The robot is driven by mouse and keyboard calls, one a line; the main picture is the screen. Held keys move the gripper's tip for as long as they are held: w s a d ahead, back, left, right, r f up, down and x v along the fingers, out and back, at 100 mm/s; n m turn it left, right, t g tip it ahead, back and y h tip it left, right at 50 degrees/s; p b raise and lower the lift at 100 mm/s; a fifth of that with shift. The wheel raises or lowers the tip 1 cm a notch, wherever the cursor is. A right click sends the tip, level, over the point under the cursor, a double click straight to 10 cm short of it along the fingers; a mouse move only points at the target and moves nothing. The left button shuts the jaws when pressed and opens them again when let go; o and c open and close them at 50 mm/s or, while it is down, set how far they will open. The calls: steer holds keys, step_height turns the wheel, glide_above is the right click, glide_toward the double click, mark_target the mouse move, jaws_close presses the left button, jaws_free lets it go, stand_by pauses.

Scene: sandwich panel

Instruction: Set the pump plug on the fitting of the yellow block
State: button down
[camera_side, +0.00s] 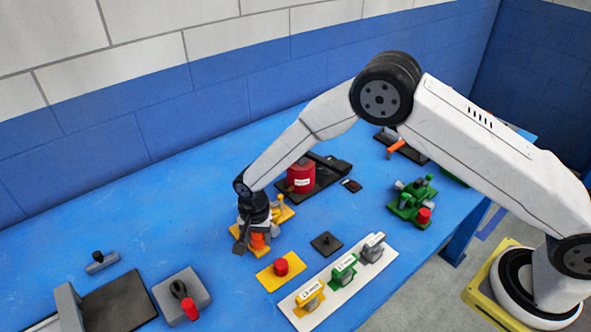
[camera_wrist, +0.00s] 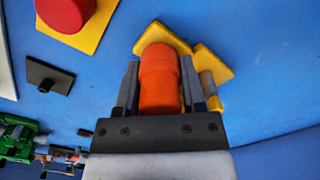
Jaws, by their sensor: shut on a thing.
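The orange pump plug (camera_wrist: 160,80) is a stepped cylinder between the two grey fingers of my gripper (camera_wrist: 160,88), which is shut on it. In the side view my gripper (camera_side: 252,240) points down, with the orange plug (camera_side: 258,240) low between its fingers. The yellow block (camera_wrist: 217,66) lies just beyond the plug in the wrist view, partly hidden by it and by a finger. In the side view the yellow block (camera_side: 287,214) shows behind my gripper. The fitting under the plug is hidden, and I cannot tell whether they touch.
A yellow plate with a red button (camera_side: 281,267) and a small black plate (camera_side: 326,243) lie close in front. A white strip (camera_side: 325,291) carries yellow, green and grey clamps. A red cylinder (camera_side: 301,177) stands behind. Open blue table lies to the left.

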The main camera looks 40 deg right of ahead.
steer(key=shift+f, duration=0.35)
stand_by(0.5)
steer(key=shift+c, duration=0.5)
jaws_free()
steer(key=shift+o, duration=0.5)
steer(key=shift+r, duration=0.15)
steer(key=shift+r, duration=3.6)
